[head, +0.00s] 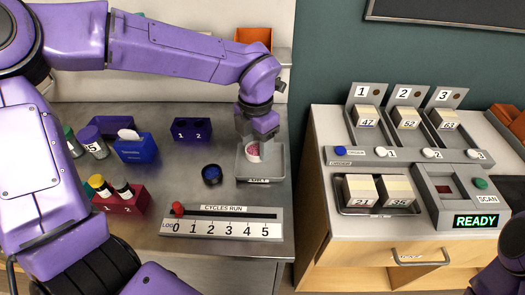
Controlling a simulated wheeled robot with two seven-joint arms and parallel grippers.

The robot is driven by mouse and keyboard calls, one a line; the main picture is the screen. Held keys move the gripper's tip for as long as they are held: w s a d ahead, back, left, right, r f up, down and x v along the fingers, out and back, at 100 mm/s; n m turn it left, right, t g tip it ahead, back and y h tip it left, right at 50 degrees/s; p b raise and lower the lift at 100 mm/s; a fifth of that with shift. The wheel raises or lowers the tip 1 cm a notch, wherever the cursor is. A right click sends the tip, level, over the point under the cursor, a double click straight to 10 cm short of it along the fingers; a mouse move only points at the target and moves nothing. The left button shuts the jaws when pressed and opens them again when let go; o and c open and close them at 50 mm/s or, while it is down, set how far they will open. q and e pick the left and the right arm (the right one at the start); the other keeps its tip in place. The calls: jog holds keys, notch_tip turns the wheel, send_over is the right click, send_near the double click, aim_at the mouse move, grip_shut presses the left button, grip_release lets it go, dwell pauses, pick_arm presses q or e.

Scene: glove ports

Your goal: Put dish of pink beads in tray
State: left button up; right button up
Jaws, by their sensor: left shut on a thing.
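My left gripper (257,136) reaches down from above over the grey tray (282,165) at the right side of the metal bench. It is shut on the dish of pink beads (252,153), a small white-rimmed dish with pink inside. The dish is within the tray's outline, near its left half; I cannot tell whether it touches the tray floor. The gripper hides part of the dish and the tray's back. The tray has a label on its front. My right gripper is out of view; only a bit of my right arm shows at the lower right.
A round dark blue container (211,174) stands left of the tray. A slider panel (222,226) labelled CYCLES RUN lies in front. A dark blue holder (191,130) and a red vial rack (122,201) are farther left. A cabinet with numbered slots (405,170) stands right, across a gap.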

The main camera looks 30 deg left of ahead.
aim_at(260, 164)
pick_arm(q)
jog(key=w+f, duration=0.1)
jog(key=f, duration=0.1)
jog(key=w+f, duration=0.1)
jog(key=f, duration=0.1)
jog(key=w+f, duration=0.1)
jog(key=f, duration=0.1)
jog(key=shift+a+f+p, duration=0.2)
jog(key=shift+f+p, duration=0.1)
jog(key=shift+s, duration=0.1)
jog(key=shift+s+f, duration=0.15)
jog(key=o, duration=1)
notch_tip(260, 164, up, 12)
jog(key=shift+r+b, duration=0.25)
jog(key=shift+b, duration=0.1)
